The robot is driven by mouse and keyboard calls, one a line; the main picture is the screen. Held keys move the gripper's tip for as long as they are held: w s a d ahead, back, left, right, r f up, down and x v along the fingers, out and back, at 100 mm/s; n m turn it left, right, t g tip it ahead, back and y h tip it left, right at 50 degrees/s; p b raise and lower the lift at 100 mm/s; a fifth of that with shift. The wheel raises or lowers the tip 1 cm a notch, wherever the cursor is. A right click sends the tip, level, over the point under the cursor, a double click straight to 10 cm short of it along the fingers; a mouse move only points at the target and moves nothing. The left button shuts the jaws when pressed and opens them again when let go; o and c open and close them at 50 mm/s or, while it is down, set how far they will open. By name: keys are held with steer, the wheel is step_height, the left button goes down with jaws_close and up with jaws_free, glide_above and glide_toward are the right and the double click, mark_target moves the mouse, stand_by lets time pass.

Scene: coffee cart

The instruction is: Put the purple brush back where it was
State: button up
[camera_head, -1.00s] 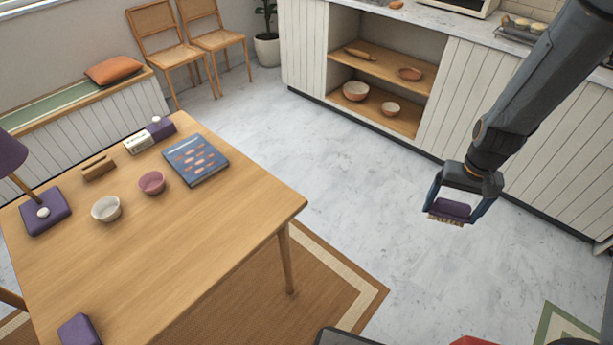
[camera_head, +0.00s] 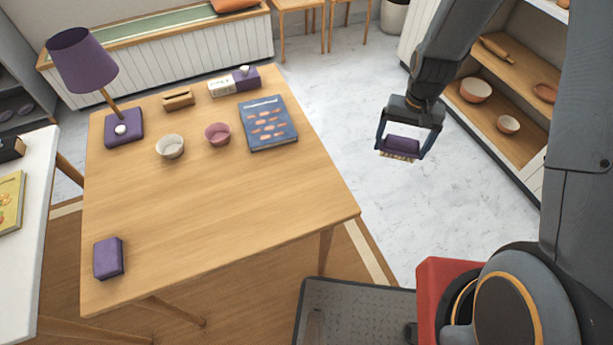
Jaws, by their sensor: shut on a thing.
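The purple brush (camera_head: 402,146) has a purple back and pale bristles facing down. My gripper (camera_head: 404,148) is shut on it and holds it in the air over the pale floor, to the right of the wooden table (camera_head: 230,200). The brush is apart from the table and level or nearly so. Its sides are partly covered by the fingers.
The table holds a blue book (camera_head: 268,122), a pink bowl (camera_head: 217,133), a white bowl (camera_head: 170,146), a purple lamp (camera_head: 82,62), a wooden holder (camera_head: 178,100), a purple-and-white box (camera_head: 234,81) and a purple block (camera_head: 108,258). The table's front middle is clear. Shelves (camera_head: 500,130) stand right.

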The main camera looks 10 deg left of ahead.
steer(key=s+a+r+m+p, duration=0.1)
steer(key=s+a+r+m, duration=0.2)
steer(key=a, duration=0.4)
steer(key=s+a+r+m+p, duration=0.1)
steer(key=s+a+r+m, duration=0.1)
steer(key=s+a+m, duration=0.35)
steer(key=s+a+r+m+p, duration=0.1)
steer(key=s+a+r+m, duration=0.15)
steer(key=a, duration=0.65)
steer(key=shift+n, duration=0.4)
steer(key=shift+a+f+p, duration=0.1)
steer(key=shift+f+p, duration=0.95)
steer(key=shift+f, duration=3.85)
steer(key=shift+f, duration=0.1)
steer(key=o, duration=0.9)
steer(key=shift+r+b, duration=1.65)
steer(key=shift+r, duration=4.45)
steer(key=s+d+r+n, duration=0.1)
steer(key=d+r+n, duration=0.2)
steer(key=d, duration=0.5)
steer(key=d+r+n+t, duration=0.1)
steer(key=d+r+n, duration=0.3)
steer(key=d, duration=0.4)
steer(key=s+d+r+n, duration=0.1)
steer(key=d+r+n, duration=0.3)
steer(key=d, duration=0.4)
steer(key=shift+s+d+n+t, duration=0.3)
steer(key=shift+n+t, duration=0.1)
